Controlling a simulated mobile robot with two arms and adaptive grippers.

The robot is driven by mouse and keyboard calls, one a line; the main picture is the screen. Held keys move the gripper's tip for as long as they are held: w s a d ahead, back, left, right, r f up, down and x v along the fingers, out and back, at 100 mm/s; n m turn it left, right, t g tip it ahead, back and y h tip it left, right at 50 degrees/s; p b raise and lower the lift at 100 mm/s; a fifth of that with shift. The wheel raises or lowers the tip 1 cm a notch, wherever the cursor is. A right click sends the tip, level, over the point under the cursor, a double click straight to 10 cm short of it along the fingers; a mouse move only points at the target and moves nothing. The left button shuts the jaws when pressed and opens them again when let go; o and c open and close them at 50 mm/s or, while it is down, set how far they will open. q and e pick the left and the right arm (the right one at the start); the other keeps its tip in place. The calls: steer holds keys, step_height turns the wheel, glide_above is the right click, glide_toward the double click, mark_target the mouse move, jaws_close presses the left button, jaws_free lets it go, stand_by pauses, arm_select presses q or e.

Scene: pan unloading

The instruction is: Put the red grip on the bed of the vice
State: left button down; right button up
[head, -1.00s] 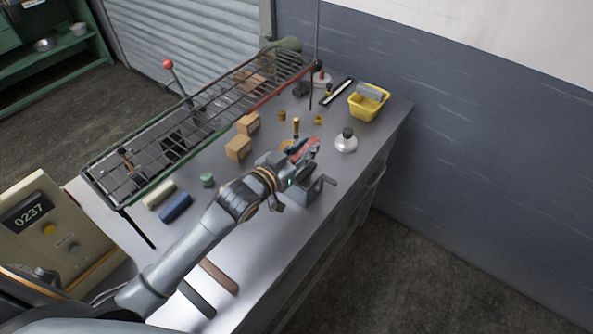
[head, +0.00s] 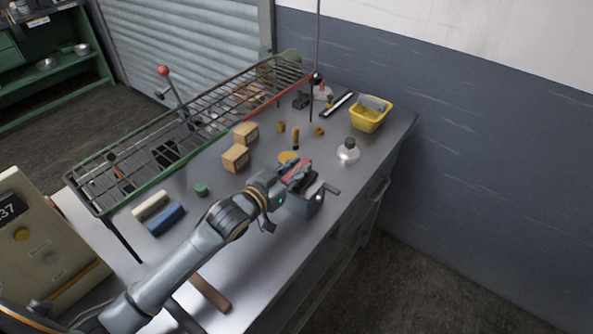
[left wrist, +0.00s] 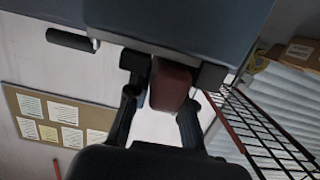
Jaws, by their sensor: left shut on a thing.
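The red grip (head: 299,166) is between the fingers of my left gripper (head: 292,174), in the head view. My left gripper is shut on it, at the left upper side of the grey vice (head: 312,203). In the left wrist view the red grip (left wrist: 171,84) shows between the two dark fingers of my left gripper (left wrist: 160,112), close against the vice's blue-grey body (left wrist: 200,22). The vice's handle (left wrist: 70,40) sticks out at the left there. The arm partly hides the vice bed, and I cannot tell whether the grip touches it. My right gripper is not in view.
A wire rack (head: 190,130) runs along the left of the bench. Two cardboard boxes (head: 235,158), a yellow disc (head: 287,157) and a clear flask (head: 348,152) stand around the vice. A yellow basket (head: 370,115) is at the far right.

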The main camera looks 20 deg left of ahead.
arm_select(q)
steer(key=shift+f, duration=0.1)
steer(key=c, duration=1.2)
jaws_free()
steer(key=shift+s, duration=0.15)
steer(key=shift+b+v, duration=1.1)
steer(key=shift+v, duration=4.8)
